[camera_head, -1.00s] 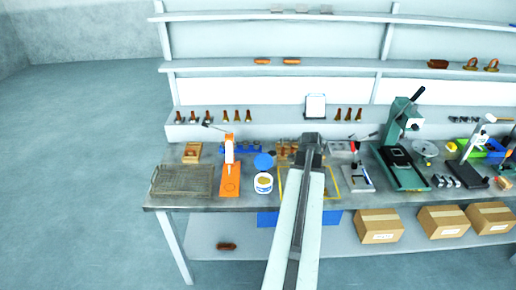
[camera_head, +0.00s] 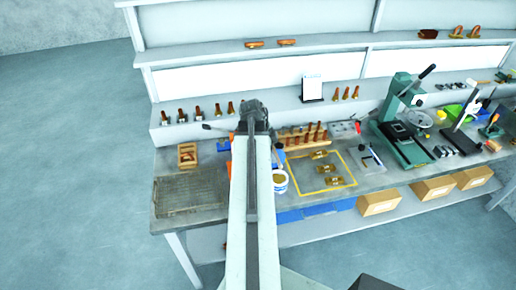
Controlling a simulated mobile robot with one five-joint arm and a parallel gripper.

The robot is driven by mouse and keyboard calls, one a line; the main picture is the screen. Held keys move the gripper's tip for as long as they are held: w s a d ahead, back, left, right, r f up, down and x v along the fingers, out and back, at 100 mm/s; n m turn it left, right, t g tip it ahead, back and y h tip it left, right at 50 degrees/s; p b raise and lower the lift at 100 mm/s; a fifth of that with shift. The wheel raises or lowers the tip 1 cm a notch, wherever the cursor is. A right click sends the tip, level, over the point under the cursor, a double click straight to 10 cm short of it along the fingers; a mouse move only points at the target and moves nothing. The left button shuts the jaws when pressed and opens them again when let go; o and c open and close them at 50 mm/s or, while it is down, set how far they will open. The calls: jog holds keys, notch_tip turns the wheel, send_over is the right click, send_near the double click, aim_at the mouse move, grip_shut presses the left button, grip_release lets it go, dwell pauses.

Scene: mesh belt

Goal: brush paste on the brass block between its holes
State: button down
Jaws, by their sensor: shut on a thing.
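Several small brass blocks, one of them here (camera_head: 334,181), lie inside a yellow outlined square (camera_head: 300,189) on the bench, right of my arm. Their holes are too small to make out. A white tub (camera_head: 281,187) with a blue band and tan paste inside stands just right of my arm, partly covered by it. My gripper (camera_head: 254,111) is at the far end of the arm, left of the blocks and apart from them. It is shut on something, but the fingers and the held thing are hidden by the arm. I cannot pick out a brush.
A wooden rack (camera_head: 291,139) with several upright brown pegs stands behind the yellow square. A grey mesh tray (camera_head: 190,192) lies on the left. A green press (camera_head: 400,130) stands to the right. A shelf ledge with several brown pieces runs behind the bench (camera_head: 215,200).

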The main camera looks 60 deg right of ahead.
jog(key=shift+f+b, duration=2.95)
jog(key=shift+b, duration=0.05)
jog(key=shift+f+b, duration=0.65)
jog(key=shift+r, duration=0.1)
notch_tip(320, 180, up, 7)
jog(key=p, duration=0.7)
